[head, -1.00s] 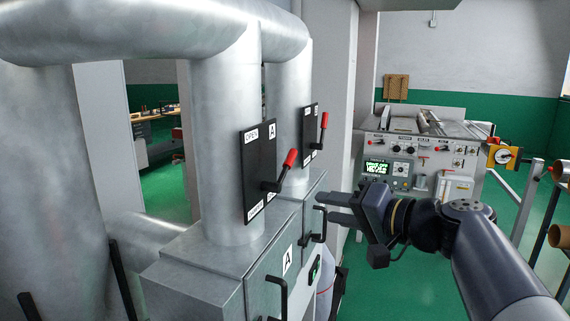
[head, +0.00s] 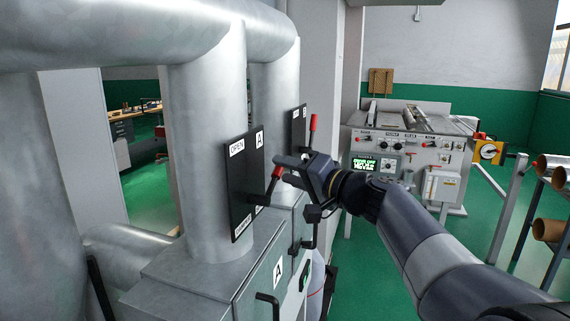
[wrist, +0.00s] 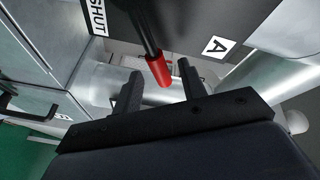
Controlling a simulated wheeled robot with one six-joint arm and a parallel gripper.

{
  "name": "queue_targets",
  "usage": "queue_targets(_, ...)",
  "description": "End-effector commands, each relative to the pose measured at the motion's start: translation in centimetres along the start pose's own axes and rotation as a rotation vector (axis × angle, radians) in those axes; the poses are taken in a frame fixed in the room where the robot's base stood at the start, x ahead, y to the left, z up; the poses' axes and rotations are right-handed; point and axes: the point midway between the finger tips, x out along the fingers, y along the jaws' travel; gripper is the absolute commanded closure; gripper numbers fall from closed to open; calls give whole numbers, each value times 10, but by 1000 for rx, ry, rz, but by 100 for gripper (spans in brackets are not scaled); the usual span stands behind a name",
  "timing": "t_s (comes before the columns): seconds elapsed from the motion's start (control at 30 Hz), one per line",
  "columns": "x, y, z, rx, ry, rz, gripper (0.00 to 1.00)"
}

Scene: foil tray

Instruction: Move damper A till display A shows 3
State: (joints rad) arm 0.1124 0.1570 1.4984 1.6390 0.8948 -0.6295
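Damper A's lever (head: 277,174) has a red grip on a black arm. It comes out of a black panel (head: 242,185) marked OPEN at the top and A, on a metal duct. Its lower label is partly hidden by angle; the wrist view reads SHUT. My gripper (head: 285,170) is at the red grip. In the wrist view my gripper (wrist: 159,72) is open, with the red grip (wrist: 158,72) between its two fingers, apart from both. A small green-edged device (head: 306,275) sits beside the door marked A; I cannot read it or tell whether it is display A.
A second lever (head: 313,123) with a red grip stands upright on another black panel behind. Metal doors with black handles (head: 268,303) are below. A grey control machine (head: 410,150) stands at the back, with green floor before it.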

Motion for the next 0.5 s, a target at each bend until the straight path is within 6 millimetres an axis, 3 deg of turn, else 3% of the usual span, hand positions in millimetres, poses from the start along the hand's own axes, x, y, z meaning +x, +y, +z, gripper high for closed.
queue_targets(0.17, 11, -1, 0, 0, 0, 0, 60)
queue_targets(0.43, 12, 0, 0, 0, 0, 0, 60)
queue_targets(0.5, 12, 0, 0, 0, 0, 0, 66)
